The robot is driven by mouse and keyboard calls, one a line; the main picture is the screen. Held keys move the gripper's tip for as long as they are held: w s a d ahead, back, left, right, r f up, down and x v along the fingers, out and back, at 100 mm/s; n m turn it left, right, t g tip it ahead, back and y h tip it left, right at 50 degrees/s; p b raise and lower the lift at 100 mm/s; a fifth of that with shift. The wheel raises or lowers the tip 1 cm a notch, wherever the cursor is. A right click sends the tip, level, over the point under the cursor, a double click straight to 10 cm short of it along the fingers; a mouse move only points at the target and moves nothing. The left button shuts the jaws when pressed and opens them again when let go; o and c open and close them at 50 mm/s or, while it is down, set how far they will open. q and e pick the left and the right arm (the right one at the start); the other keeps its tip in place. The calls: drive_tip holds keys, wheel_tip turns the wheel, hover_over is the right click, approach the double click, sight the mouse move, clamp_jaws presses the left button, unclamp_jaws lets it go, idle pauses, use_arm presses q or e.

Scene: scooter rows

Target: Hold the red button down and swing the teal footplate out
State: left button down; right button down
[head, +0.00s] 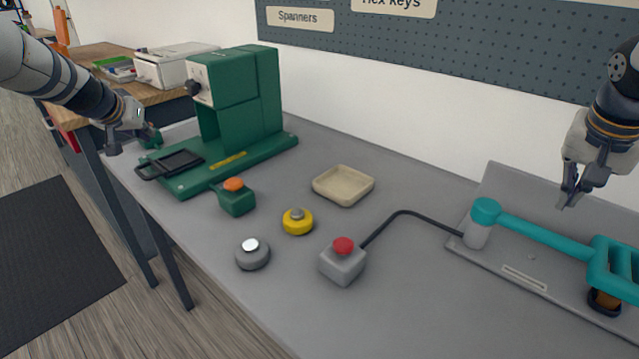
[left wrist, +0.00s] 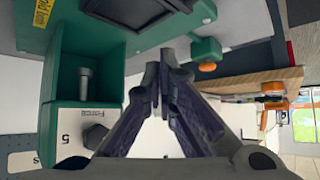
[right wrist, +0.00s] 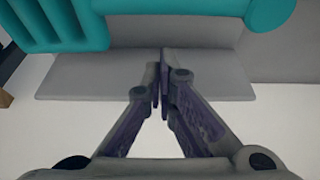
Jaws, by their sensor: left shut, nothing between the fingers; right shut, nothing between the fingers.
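The red button (head: 343,245) sits on a grey box (head: 342,266) near the middle of the grey bench. A black cable (head: 400,214) runs from the box toward the hinge of the teal footplate (head: 612,268). The footplate's teal arm (head: 545,236) reaches right from a round hinge (head: 485,211); the plate also shows in the right wrist view (right wrist: 60,25). My right gripper (head: 572,197) is shut and empty above the teal arm, apart from it. My left gripper (head: 132,147) is shut and empty at the far left, by the green machine's base, far from the button.
A green machine (head: 240,95) stands at the back left. A green box with an orange button (head: 235,196), a yellow button (head: 297,221), a grey button (head: 252,253) and a beige tray (head: 343,198) lie between it and the red button. A pegboard (head: 480,45) hangs behind.

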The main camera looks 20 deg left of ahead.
use_arm(q)
drive_tip(key=w+d+r+n+t+h, duration=0.1)
drive_tip(key=w+d+n, duration=0.25)
drive_tip(key=d, duration=0.25)
drive_tip(key=w+d+r+n+t, duration=0.1)
drive_tip(key=w+d+n, duration=0.2)
drive_tip(key=d+n, duration=0.25)
drive_tip(key=n+g+h, duration=0.4)
drive_tip(key=n+g, duration=0.3)
drive_tip(key=n, duration=1.1)
hover_over(347, 239)
drive_tip(key=s, duration=0.2)
drive_tip(key=shift+w+a+f, duration=0.1)
drive_tip(key=shift+a+f, duration=0.1)
drive_tip(key=shift+f, duration=0.85)
drive_tip(key=shift+w+a+f, duration=0.1)
drive_tip(key=shift+a+f, duration=0.05)
drive_tip(key=shift+f, duration=0.85)
